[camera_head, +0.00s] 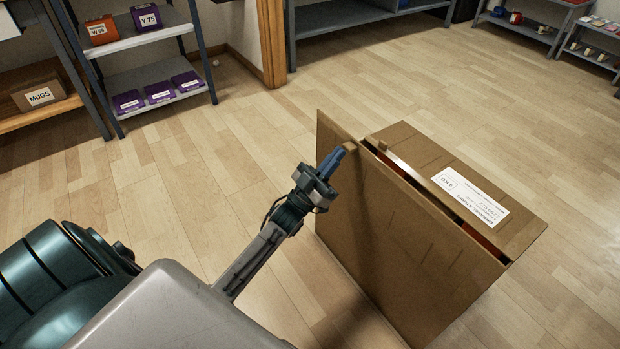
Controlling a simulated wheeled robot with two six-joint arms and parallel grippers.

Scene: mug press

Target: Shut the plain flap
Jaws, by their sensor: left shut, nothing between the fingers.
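A brown cardboard box (430,200) stands on the floor at right of centre. Its labelled flap (420,155), with a white printed label, lies nearly flat over the top. A large plain brown panel (410,260), which seems to be the plain flap, slopes down on the side facing me. A narrow gap between the two shows something red inside. My left gripper (333,162) is shut and empty, with its blue tip at the panel's upper left part. I cannot tell if it touches. My right gripper is not in view.
Shelves with a MUGS box (35,92), an orange box (102,29) and several purple boxes (159,92) stand at upper left. More shelving (350,14) lines the back. The wooden floor around the cardboard box is clear.

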